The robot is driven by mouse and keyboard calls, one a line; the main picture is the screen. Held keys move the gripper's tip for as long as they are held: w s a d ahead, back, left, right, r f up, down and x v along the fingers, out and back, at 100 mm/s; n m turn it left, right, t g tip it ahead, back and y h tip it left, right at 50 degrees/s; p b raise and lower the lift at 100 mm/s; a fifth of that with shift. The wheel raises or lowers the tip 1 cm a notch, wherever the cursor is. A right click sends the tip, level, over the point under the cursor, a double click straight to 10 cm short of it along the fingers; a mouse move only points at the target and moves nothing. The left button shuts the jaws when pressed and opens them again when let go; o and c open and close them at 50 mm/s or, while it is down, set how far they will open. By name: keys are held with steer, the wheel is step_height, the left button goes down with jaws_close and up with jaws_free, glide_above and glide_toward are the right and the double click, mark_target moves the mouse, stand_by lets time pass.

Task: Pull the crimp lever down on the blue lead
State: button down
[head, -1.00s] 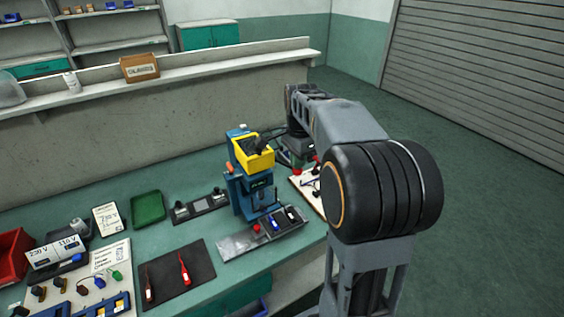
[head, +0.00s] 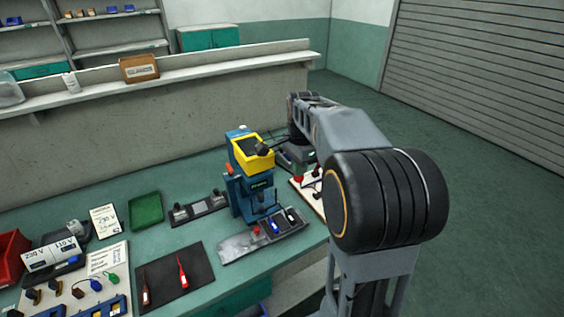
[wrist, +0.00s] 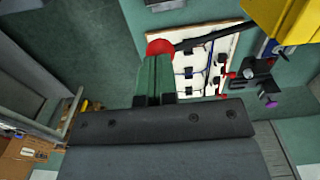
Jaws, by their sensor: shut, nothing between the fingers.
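The crimp press (head: 246,190) stands on the bench, blue with a yellow head (head: 258,160). Its dark lever runs from the head towards my gripper (head: 298,168), which partly hides it. In the wrist view the black lever (wrist: 203,40) ends in a red knob (wrist: 160,47). The knob is right at the tips of my gripper (wrist: 154,68), whose green fingers are together with nothing between them. I cannot tell whether they touch the knob. The blue lead (head: 275,227) lies in the tray at the press's foot.
A white board with wires (wrist: 190,72) lies under and beyond the gripper. Left of the press are a green tray (head: 146,208) and a dark mat (head: 160,285) with two red tools. A low wall stands behind the bench.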

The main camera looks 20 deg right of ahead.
mark_target(300, 180)
steer(key=shift+f, duration=0.15)
steer(key=shift+s+f+b, duration=0.25)
steer(key=shift+f+b, duration=0.45)
steer(key=shift+f, duration=0.15)
steer(key=shift+s+f+b, duration=0.15)
steer(key=shift+f+b, duration=0.55)
steer(key=shift+f, duration=0.3)
steer(key=shift+f+b, duration=0.6)
steer(key=shift+f, duration=0.5)
